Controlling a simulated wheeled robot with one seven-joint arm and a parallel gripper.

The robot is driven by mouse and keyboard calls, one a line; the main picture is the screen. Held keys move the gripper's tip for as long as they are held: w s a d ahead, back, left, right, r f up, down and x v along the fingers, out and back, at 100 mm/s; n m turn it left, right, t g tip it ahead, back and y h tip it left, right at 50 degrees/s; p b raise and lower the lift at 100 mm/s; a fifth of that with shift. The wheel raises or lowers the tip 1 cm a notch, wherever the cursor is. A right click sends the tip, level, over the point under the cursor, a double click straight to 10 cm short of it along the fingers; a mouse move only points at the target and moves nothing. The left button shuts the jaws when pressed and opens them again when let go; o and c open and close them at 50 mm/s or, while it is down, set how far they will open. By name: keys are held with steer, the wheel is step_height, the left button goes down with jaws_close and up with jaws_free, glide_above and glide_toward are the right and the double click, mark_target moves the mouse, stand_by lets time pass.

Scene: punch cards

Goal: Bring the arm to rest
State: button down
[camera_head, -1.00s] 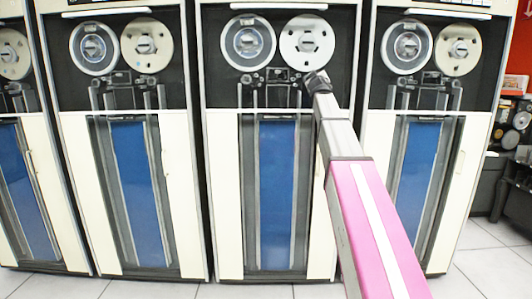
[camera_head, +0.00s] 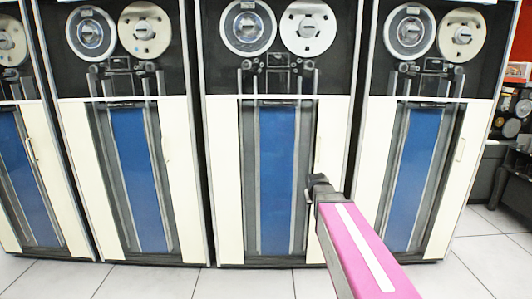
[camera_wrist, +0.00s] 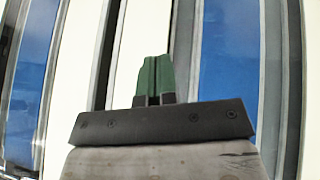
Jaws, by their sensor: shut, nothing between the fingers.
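My gripper shows in the wrist view (camera_wrist: 153,82) as two green fingers closed together with a thin dark seam between them. Nothing is held between them. In the head view my pink arm with its white stripe reaches up from the lower right, and its dark end stands in front of the third tape cabinet (camera_head: 225,175). The fingertips are hidden in the head view. In the wrist view white panels and blue strips of the cabinets fill the background.
Tall tape cabinets stand side by side, with reels above and blue panels (camera_head: 280,175) below. A fourth cabinet (camera_head: 478,135) is at the right. Shelves with reels (camera_head: 520,110) stand at the far right. Pale tiled floor (camera_head: 240,285) is clear in front.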

steer(key=s+a+f+g+y, duration=0.1)
steer(key=s+f+g, duration=0.2)
steer(key=s+f, duration=0.4)
steer(key=s+a+f+g+y, duration=0.1)
steer(key=s+f, duration=0.5)
steer(key=s, duration=0.7)
steer(key=shift+s+a+f+m+g, duration=0.2)
steer(key=shift+a+f+m+g, duration=0.35)
steer(key=shift+g, duration=0.55)
steer(key=shift+a+r, duration=0.1)
steer(key=shift+r, duration=0.05)
